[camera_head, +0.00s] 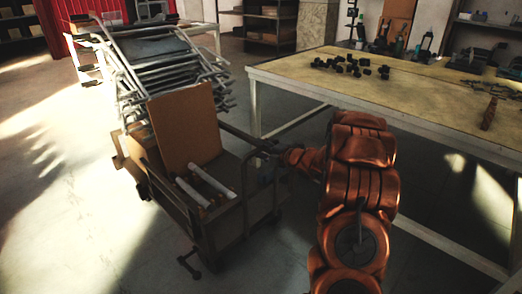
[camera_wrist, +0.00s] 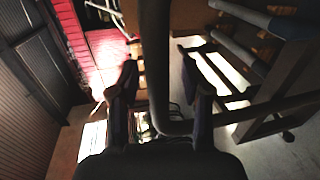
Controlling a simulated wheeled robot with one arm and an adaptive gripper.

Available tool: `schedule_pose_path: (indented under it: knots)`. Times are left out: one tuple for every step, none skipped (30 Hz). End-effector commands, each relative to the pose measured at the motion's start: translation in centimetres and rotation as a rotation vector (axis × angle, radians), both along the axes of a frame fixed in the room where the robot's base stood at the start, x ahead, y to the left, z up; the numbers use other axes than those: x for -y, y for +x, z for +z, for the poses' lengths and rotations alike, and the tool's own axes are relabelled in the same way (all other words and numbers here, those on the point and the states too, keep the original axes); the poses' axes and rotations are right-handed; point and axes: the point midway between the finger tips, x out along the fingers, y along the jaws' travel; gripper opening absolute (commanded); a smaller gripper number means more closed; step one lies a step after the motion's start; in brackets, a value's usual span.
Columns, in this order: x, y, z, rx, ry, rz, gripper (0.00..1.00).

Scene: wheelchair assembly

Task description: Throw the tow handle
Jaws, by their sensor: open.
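A cart (camera_head: 242,215) stands left of my arm. A dark bar that looks like its tow handle (camera_head: 240,135) runs along its far right side towards my gripper (camera_head: 272,150). In the wrist view my gripper (camera_wrist: 157,75) is open, with one finger on each side of the dark bar (camera_wrist: 155,40). The bar passes between the fingers, then bends to the right. I cannot tell whether either finger touches it. In the head view the fingers are small and dark against the cart.
A worktable (camera_head: 400,95) with small black parts (camera_head: 350,66) stands to the right, close to my arm. Open floor (camera_head: 70,200) lies at left.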

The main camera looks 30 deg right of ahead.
Motion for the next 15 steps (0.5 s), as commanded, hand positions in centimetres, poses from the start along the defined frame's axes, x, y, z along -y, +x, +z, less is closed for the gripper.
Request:
schedule_pose_path:
  knots:
    - [0.00,0.01,0.02,0.000,0.000,0.000,0.47]
    - [0.00,0.01,0.02,0.000,0.000,0.000,0.47]
    - [0.00,0.02,0.03,0.000,0.000,0.000,0.47]
    - [0.00,0.01,0.04,0.000,0.000,0.000,0.47]
    - [0.00,0.01,0.04,0.001,0.000,0.000,0.47]
    - [0.00,0.01,0.04,0.001,0.000,0.000,0.44]
    - [0.00,0.01,0.05,0.001,-0.001,0.000,0.41]
    - [0.00,0.01,0.05,0.001,-0.001,0.000,0.38]
    - [0.01,0.00,0.05,0.001,-0.001,0.000,0.34]
    - [0.00,0.00,0.05,0.001,-0.001,0.000,0.31]
    - [0.01,0.00,0.05,0.001,-0.001,0.000,0.28]
    - [0.01,0.00,0.05,0.001,-0.001,0.000,0.23]
    - [0.02,0.01,0.06,0.001,-0.001,0.000,0.20]
    - [0.01,0.00,0.06,0.001,-0.001,0.000,0.17]
    - [0.01,0.00,0.06,0.001,-0.001,0.000,0.13]
